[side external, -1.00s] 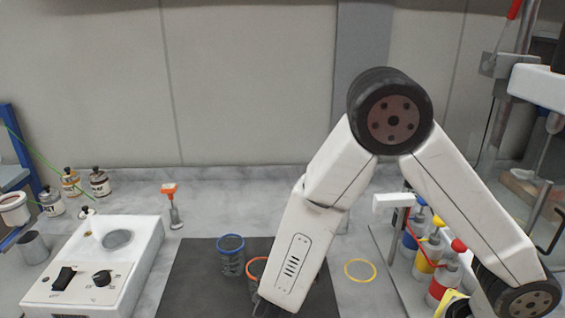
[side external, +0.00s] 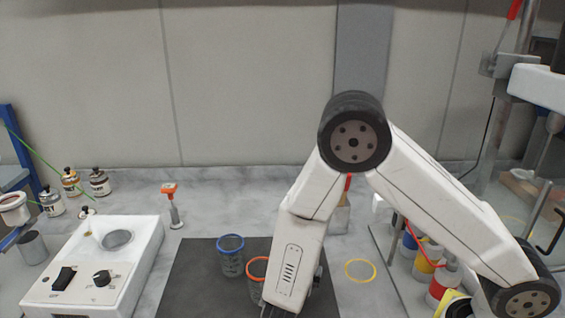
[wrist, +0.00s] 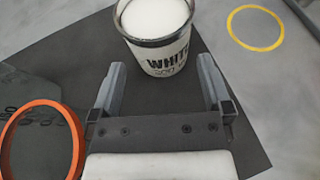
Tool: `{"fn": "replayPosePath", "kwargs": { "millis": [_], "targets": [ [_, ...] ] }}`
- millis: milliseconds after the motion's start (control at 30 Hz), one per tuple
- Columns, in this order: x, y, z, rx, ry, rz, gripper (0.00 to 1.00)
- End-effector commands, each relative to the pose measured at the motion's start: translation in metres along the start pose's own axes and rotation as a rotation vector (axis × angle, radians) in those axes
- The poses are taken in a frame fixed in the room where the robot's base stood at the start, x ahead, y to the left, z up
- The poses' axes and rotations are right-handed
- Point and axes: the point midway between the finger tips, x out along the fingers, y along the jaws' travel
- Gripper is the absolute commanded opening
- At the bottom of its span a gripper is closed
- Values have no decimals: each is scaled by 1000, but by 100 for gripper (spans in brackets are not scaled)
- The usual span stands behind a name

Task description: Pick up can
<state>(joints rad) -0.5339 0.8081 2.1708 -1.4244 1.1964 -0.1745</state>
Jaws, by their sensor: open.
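The can (wrist: 168,50), with black "WHITE" lettering and white contents, stands on the dark mat in the wrist view. In the side external view I cannot make it out; my arm covers that area. My gripper (wrist: 162,66) is open and empty in the wrist view, its two grey fingers pointing toward the can, one on each side of its near face. The can is just beyond the fingers, and I cannot tell whether they touch it.
An orange-rimmed beaker (side external: 256,278) stands close left of my arm, and its rim (wrist: 76,150) shows in the wrist view. A blue-rimmed beaker (side external: 231,258) is behind it. A yellow ring (side external: 360,270) lies right of the dark mat (side external: 185,285). Coloured bottles (side external: 440,285) stand farther right.

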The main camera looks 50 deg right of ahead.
Motion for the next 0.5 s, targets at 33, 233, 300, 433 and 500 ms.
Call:
{"fn": "replayPosePath", "kwargs": {
  "millis": [33,233,300,433,500],
  "targets": [
    [6,-1,0,0,0,-5,100],
    [30,-1,0,0,0,-4,100],
    [36,-1,0,0,0,-4,100],
    [44,0,0,0,0,-2,100],
    [45,0,0,1,0,-1,100]
  ]
}}
